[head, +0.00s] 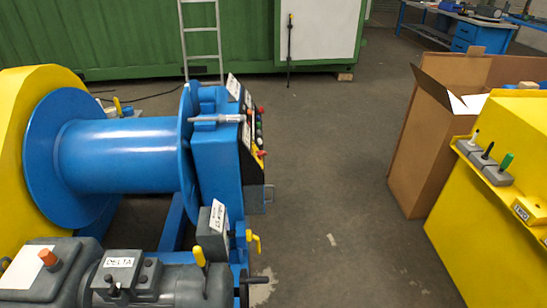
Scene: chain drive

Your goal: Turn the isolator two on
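A yellow cabinet (480,210) stands at the right edge. A small yellow block with a label that seems to read "TWO" (521,212) sits on its upper edge and is cut off by the picture's right side. Beside it is a row of grey lever blocks with a white lever (475,137), a black lever (488,150) and a green lever (506,162), all standing up. I cannot tell which part is the isolator or its on/off state. Neither of my grippers is in view.
A blue winch drum (125,155) with a button panel (255,130) stands at left. A grey unit labelled "DELTA" (120,262) is in front of it. An open cardboard box (425,145) stands behind the yellow cabinet. The floor (330,190) between is clear.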

